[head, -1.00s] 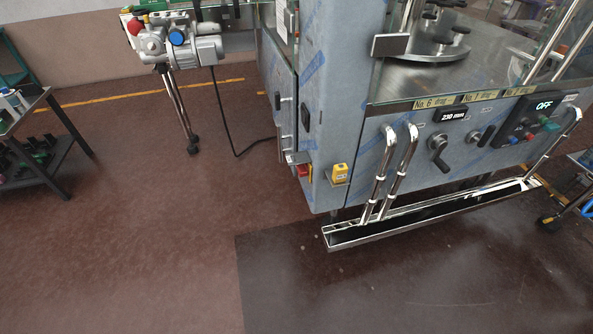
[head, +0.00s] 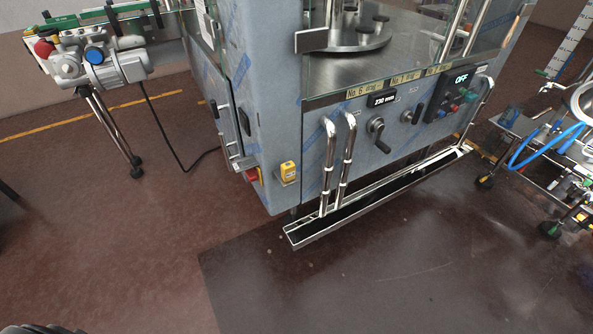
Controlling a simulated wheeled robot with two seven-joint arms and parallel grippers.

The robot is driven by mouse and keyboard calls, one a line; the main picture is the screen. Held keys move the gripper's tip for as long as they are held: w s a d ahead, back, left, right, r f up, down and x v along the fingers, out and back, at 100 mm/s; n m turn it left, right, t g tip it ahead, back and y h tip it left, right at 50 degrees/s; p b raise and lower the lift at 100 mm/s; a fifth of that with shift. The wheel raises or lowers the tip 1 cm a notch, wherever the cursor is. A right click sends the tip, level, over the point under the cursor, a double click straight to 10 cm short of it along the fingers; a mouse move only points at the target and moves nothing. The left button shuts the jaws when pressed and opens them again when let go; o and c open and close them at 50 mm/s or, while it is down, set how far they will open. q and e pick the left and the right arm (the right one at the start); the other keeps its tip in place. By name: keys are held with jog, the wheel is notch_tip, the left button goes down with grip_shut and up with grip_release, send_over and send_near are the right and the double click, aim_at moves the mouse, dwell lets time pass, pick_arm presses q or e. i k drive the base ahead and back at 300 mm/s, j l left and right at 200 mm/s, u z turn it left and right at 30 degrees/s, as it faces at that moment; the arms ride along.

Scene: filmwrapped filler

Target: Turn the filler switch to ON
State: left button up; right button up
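The filler (head: 262,110) is a large grey-blue machine with film on its panels, standing in the upper middle. Its control panel (head: 458,97) at the right of the front face has a display (head: 461,78) reading OFF, with small red, green and dark knobs or buttons below it. A red and yellow part (head: 252,175) shows low on the left side face. I cannot tell which of these controls is the filler switch. Neither of my grippers is in view.
A steel trough (head: 375,200) with upright pipes runs along the filler's front. A motor unit on a stand (head: 100,65) is at upper left, its black cable on the floor. A wheeled cart with blue hoses (head: 550,150) stands at right. The floor (head: 330,280) in front is clear.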

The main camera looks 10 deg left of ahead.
aim_at(252, 174)
jog(key=i+j+z, duration=0.1)
jog(key=j+z, duration=0.65)
jog(key=j, duration=0.15)
jog(key=j+z, duration=0.75)
jog(key=j, duration=0.2)
